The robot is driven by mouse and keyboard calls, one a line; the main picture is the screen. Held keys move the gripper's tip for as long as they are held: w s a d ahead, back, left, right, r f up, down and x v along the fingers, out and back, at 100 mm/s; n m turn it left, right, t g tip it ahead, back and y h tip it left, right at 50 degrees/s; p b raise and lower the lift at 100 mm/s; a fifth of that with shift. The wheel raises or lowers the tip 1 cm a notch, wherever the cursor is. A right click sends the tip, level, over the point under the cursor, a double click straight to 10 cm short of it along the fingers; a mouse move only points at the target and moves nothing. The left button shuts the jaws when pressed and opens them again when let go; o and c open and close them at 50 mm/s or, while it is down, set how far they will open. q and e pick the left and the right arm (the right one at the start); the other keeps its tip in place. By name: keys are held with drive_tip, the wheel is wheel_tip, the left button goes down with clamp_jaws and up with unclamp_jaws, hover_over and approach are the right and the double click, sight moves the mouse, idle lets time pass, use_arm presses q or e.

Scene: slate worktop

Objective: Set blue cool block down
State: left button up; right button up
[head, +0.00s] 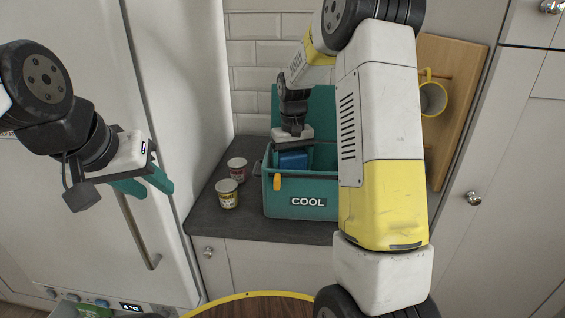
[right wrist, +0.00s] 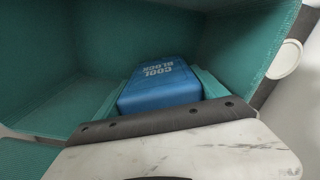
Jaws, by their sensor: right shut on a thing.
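The blue cool block (head: 292,159) is inside the left part of the teal cooler box (head: 300,211), whose front is marked COOL. In the right wrist view the block (right wrist: 160,88) shows its COOL BLOCK lettering and sits between the teal fingers of my right gripper (right wrist: 162,92). That gripper is shut on it. The box's inner walls surround it; whether the block touches the floor is hidden. The box lid stands up at the back. My left gripper (head: 146,186) is empty at the left, before the white fridge, its two teal fingers apart.
A round wooden surface (head: 255,306) is at the bottom.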

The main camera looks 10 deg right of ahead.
drive_tip(key=shift+f, duration=0.15)
drive_tip(key=o, duration=1.5)
drive_tip(key=shift+o, duration=0.2)
wheel_tip(320, 180, up, 12)
drive_tip(key=shift+r, duration=0.1)
drive_tip(key=s+r+t+y, duration=0.1)
drive_tip(key=s+r+t, duration=0.15)
drive_tip(key=s, duration=0.45)
drive_tip(key=s+r+t, duration=0.1)
drive_tip(key=s+r, duration=0.3)
drive_tip(key=s, duration=0.4)
drive_tip(key=s+a+f+t+y, duration=0.1)
drive_tip(key=s+a+f+t, duration=0.1)
drive_tip(key=s, duration=0.9)
drive_tip(key=shift+s+a+f+m+t, duration=0.15)
drive_tip(key=shift+f+m+t, duration=0.15)
drive_tip(key=shift+m+t, duration=0.1)
